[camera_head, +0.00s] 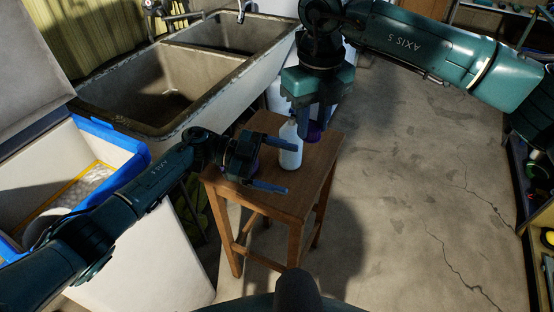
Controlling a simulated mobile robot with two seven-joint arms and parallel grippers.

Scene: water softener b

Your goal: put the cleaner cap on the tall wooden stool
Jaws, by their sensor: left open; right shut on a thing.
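The tall wooden stool (312,187) stands in the middle of the head view. A white bottle (290,157) stands upright on its seat. My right gripper (316,118) reaches down from above and is shut on a purple piece, seemingly the cleaner cap (316,132), just right of the bottle's top. The cap appears above the seat; the exact gap cannot be told. My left gripper (283,166) is open over the seat, its fingers pointing right, one crossing in front of the bottle. Another bit of purple shows behind my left gripper, mostly hidden.
A double stone sink (165,85) is at the back left. A blue-rimmed bin (110,132) stands left. A pale container (281,98) is behind the stool. Shelving (541,215) lines the right edge. The concrete floor (410,190) right of the stool is clear.

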